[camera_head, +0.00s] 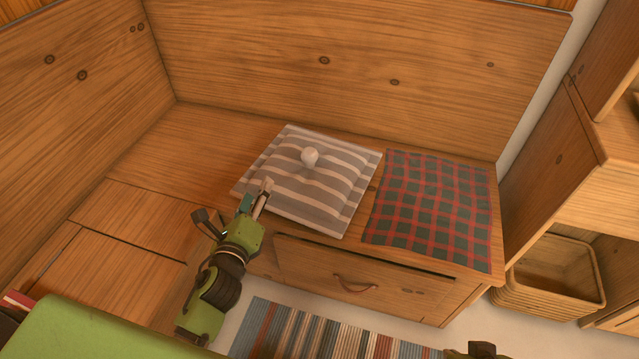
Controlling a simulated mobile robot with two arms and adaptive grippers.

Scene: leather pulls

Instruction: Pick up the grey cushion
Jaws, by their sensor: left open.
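The grey cushion (325,196) with pale stripes lies flat on the wooden bench, left of a checked cloth. My left gripper (233,205) is open and empty, at the front left corner of the cushion. Its right finger appears close to the cushion's edge; I cannot tell whether it touches. My right gripper does not show clearly; only a small dark piece shows at the bottom edge.
A red and green checked cloth (431,208) lies on the bench at right. A wicker basket (550,285) stands at right. A striped rug (310,332) covers the floor. Wooden panels rise behind the bench.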

